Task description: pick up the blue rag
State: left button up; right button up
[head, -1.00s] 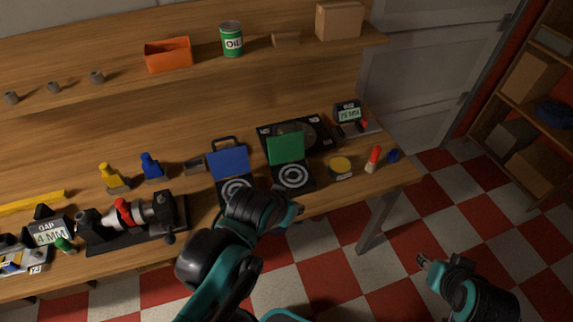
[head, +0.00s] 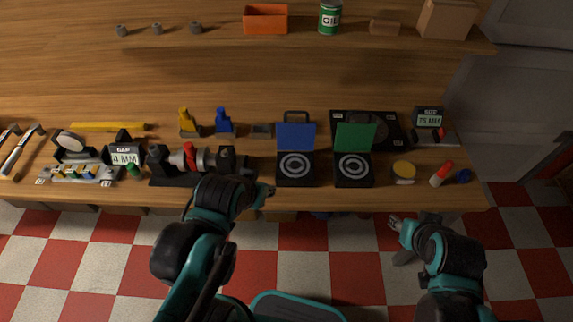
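No cloth that I can clearly tell as a rag shows. A small dark blue lump (head: 463,176) lies at the right end of the workbench, beside a red and white cylinder; it is too small to tell whether it is cloth. My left gripper (head: 266,193) is at the bench's front edge, left of the case with the blue lid, well away from the lump. My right gripper (head: 396,223) is in front of the bench, below and left of the lump. Both grippers are too small to tell whether they are open or shut.
The workbench (head: 400,195) holds a blue-lidded case (head: 296,137), a green-lidded case (head: 355,136), a yellow-topped tin (head: 403,170), a red and white cylinder (head: 441,174) and a clamp fixture (head: 190,180). A shelf above holds an orange bin (head: 265,20). Checkered floor lies in front.

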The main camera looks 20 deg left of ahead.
aim_at(463, 177)
jog(key=i+l+u, duration=0.1)
jog(key=l, duration=0.25)
jog(key=i+l+u, duration=0.1)
jog(key=i+l, duration=0.25)
jog(key=l, duration=0.3)
jog(key=i+l+u, duration=0.15)
jog(key=l, duration=0.2)
